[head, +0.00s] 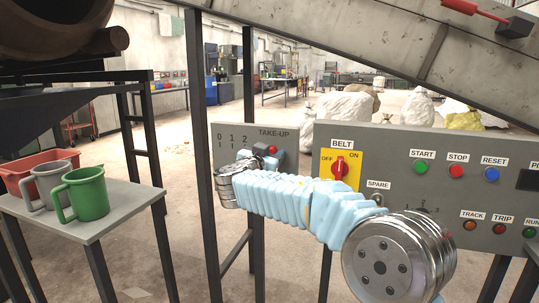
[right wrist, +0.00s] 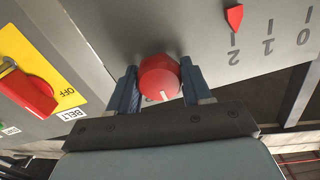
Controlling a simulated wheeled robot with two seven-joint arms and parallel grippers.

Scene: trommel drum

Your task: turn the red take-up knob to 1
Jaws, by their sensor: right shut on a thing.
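The red take-up knob (right wrist: 160,77) sits between the two fingers of my right gripper (right wrist: 159,88) in the right wrist view, and both fingers press on its sides. A short white line on the knob's face points down, slightly right. The take-up panel (head: 226,153) shows the numbers 0, 1 and 2 in the head view. In the wrist view the scale appears upside down, with a red pointer (right wrist: 233,17) beside the 2. In the head view my right gripper (head: 268,152) is at this panel and largely hides the knob. My left gripper is not in view.
The red belt switch (head: 340,167) on its yellow plate is close right of the gripper, with several buttons beyond. A side table (head: 123,206) at left holds a green mug (head: 86,194), a grey mug and a red bin (head: 40,166). Dark posts stand beside the panel.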

